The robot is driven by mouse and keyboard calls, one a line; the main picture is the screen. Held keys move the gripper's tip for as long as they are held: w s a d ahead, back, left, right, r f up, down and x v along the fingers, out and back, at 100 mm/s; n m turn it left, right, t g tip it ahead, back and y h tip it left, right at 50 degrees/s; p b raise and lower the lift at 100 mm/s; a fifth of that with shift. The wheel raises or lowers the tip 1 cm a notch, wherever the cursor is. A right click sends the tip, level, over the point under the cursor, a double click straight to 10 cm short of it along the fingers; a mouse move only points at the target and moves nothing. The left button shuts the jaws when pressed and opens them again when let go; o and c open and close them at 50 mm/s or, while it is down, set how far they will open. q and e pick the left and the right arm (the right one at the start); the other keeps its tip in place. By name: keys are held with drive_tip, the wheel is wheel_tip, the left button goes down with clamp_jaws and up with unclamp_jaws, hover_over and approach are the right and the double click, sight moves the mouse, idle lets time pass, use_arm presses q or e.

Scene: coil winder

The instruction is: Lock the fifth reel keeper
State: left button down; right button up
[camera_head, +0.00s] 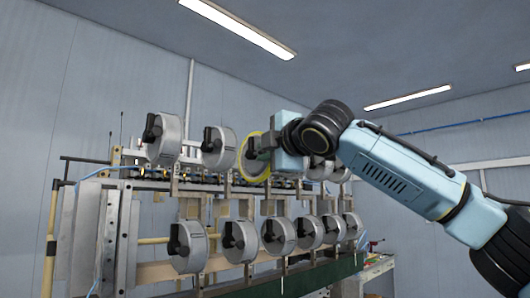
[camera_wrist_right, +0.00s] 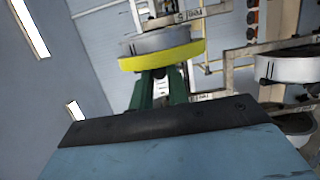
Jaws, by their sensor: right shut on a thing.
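A grey reel with a yellow rim (camera_head: 256,179) sits in the upper row of the winder, third from the left. It also shows in the right wrist view (camera_wrist_right: 160,58), straight ahead of the fingers. My right gripper (camera_head: 259,149) reaches in from the right in front of this reel. Its green fingers (camera_wrist_right: 160,86) are shut at the reel's middle, on its keeper, which they mostly hide. I cannot tell how far the keeper is turned. Other reels, such as the upper left one (camera_head: 167,140), carry black keepers (camera_head: 151,128). My left gripper is not in view.
A second upper reel (camera_head: 219,148) stands close to the left of the yellow-rimmed one. More upper reels are partly behind my right arm. A lower row of several reels (camera_head: 278,237) hangs below. Metal uprights (camera_head: 107,235) stand at the left end.

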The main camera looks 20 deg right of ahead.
drive_tip(key=shift+s, duration=0.2)
drive_tip(key=shift+s+d+b, duration=0.3)
drive_tip(key=shift+s+d, duration=0.05)
drive_tip(key=shift+s, duration=0.5)
drive_tip(key=o, duration=0.6)
drive_tip(key=shift+s, duration=0.15)
drive_tip(key=shift+c, duration=0.2)
